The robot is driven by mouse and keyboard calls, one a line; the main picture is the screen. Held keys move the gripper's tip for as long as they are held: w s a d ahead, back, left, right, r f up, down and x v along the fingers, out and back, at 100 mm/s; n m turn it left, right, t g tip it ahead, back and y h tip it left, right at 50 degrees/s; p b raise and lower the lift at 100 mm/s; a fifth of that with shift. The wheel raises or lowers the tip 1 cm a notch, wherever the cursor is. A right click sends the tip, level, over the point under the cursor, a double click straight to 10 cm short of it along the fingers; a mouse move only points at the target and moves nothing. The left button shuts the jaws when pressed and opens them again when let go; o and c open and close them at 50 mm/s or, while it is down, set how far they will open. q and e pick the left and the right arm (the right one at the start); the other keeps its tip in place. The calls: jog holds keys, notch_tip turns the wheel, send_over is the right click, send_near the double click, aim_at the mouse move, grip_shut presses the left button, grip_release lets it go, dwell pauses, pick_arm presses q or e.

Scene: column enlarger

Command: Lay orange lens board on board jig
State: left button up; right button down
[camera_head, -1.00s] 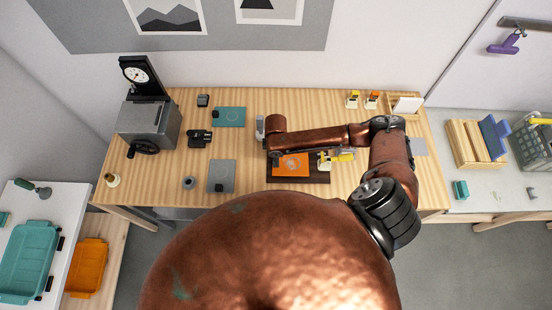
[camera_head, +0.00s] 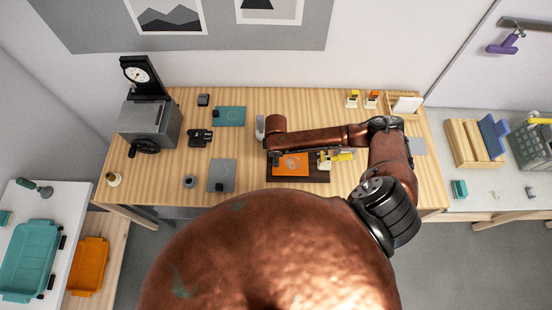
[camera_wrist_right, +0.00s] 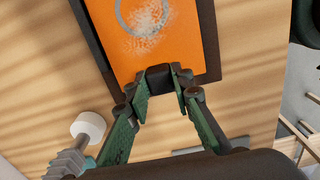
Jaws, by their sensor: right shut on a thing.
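The orange lens board (camera_head: 291,165) is over the dark brown board jig (camera_head: 318,175), within its outline in the head view. In the right wrist view the orange board (camera_wrist_right: 186,48) has the jig's dark border (camera_wrist_right: 206,30) along its sides. I cannot tell whether the board rests fully flat on it. My right gripper (camera_wrist_right: 160,88) is shut on the board's small black grip block at its near edge. In the head view my right arm reaches in from the right, and its fingers are mostly hidden. My left gripper is not in view.
A yellow-and-white tool (camera_head: 340,156) is at the jig's right end. A grey board (camera_head: 222,176) and a teal board (camera_head: 231,117) lie to the left. The grey enlarger-like machine (camera_head: 148,122) stands at the table's left. Bare wood separates the grey board from the jig.

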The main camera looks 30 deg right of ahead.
jog(key=shift+f, duration=0.3)
jog(key=c, duration=1.6)
grip_release()
jog(key=shift+r+p, duration=1.35)
jog(key=shift+p, duration=0.1)
jog(key=shift+r, duration=2.6)
notch_tip(320, 180, up, 12)
jog(key=shift+r, duration=0.1)
jog(key=shift+a, duration=0.15)
